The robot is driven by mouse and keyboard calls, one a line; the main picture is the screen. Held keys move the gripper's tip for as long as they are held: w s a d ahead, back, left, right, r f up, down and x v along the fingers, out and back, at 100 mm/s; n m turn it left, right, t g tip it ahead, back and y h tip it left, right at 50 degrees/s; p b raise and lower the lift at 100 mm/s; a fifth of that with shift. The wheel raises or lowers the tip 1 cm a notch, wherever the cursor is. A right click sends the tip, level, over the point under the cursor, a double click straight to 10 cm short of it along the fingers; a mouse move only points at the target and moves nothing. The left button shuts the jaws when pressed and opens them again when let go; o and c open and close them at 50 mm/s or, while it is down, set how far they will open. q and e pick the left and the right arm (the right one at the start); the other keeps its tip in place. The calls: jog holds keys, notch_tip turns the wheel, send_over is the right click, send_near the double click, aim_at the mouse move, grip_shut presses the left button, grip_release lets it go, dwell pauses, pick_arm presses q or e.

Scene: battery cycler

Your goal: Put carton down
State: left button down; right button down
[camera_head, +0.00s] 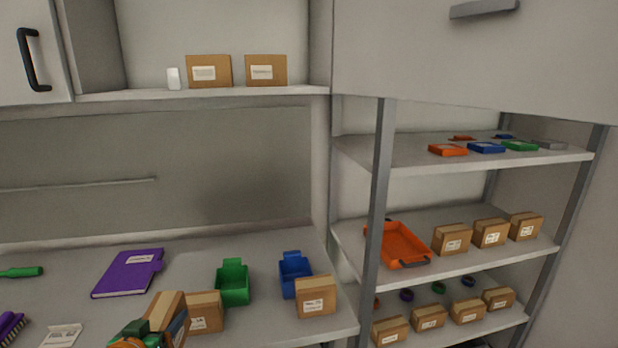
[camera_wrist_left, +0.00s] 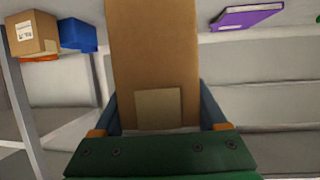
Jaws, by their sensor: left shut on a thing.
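My left gripper (camera_head: 138,338) is at the bottom edge of the head view, shut on a brown carton (camera_head: 166,312) with a lighter tape strip. The held carton is tilted and overlaps a second carton (camera_head: 206,311) on the worktop; I cannot tell whether they touch. In the left wrist view the held carton (camera_wrist_left: 152,50) sits between the two fingers (camera_wrist_left: 160,118) and fills the middle. Its far end is hidden. Whether it touches the worktop (camera_head: 200,268) cannot be told. My right gripper is not in view.
A metal rack (camera_head: 383,190) at the right holds several cartons and an orange tray (camera_head: 403,243). Bare worktop lies between binder and green bin.

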pick_arm(q)
jog(key=s+d+m+g+h+b, duration=0.2)
jog(key=s+d+m+h, duration=0.4)
jog(key=s, duration=0.4)
jog(key=s+d+m+g+h+b, duration=0.2)
jog(key=s+d+m+h, duration=0.4)
jog(key=s, duration=0.5)
jog(key=shift+d+r+g+b, duration=0.4)
jog(key=shift+d+g, duration=0.5)
jog(key=shift+d, duration=0.35)
